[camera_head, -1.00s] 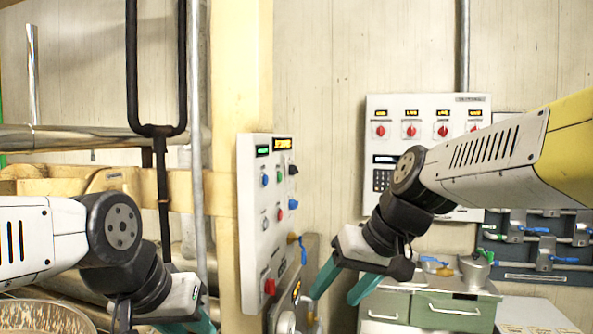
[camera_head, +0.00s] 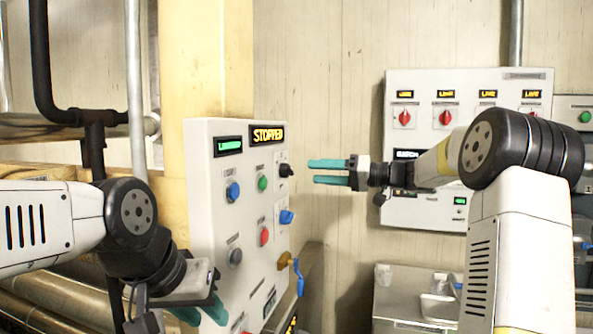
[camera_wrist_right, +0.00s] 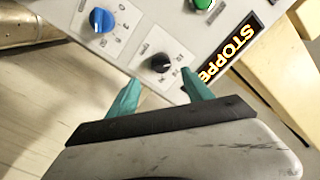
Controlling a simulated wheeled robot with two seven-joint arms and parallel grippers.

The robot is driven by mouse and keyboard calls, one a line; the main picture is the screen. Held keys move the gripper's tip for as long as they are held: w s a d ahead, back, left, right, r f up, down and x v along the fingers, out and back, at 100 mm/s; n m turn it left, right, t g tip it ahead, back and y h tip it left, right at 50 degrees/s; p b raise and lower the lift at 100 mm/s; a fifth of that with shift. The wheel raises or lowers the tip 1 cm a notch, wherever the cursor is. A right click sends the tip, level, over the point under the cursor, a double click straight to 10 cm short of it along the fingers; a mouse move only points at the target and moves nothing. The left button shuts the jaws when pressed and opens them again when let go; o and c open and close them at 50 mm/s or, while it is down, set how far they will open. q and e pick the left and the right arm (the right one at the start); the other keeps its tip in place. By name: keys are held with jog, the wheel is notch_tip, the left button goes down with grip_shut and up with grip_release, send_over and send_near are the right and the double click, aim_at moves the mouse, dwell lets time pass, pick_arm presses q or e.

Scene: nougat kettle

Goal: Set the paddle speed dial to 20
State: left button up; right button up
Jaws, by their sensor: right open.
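The control panel (camera_head: 207,190) stands left of centre with a green display and an orange display reading STOPPED. A black dial (camera_head: 286,170) with printed marks sits at its upper right; it also shows in the right wrist view (camera_wrist_right: 160,63). The marks are too blurred to read. My right gripper (camera_head: 312,172) is open and empty, pointing at the black dial from the right. In the right wrist view its two fingertips (camera_wrist_right: 160,88) lie either side of the dial's line, short of the dial.
A blue knob (camera_head: 287,217) sits below the black dial; it also shows in the right wrist view (camera_wrist_right: 100,19). A brass valve with a blue handle (camera_head: 299,277) sticks out lower down. A second panel with red knobs (camera_head: 405,117) hangs on the back wall.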

aim_at(292, 171)
jog(key=x, duration=0.7)
jog(key=shift+a, duration=0.3)
grip_shut()
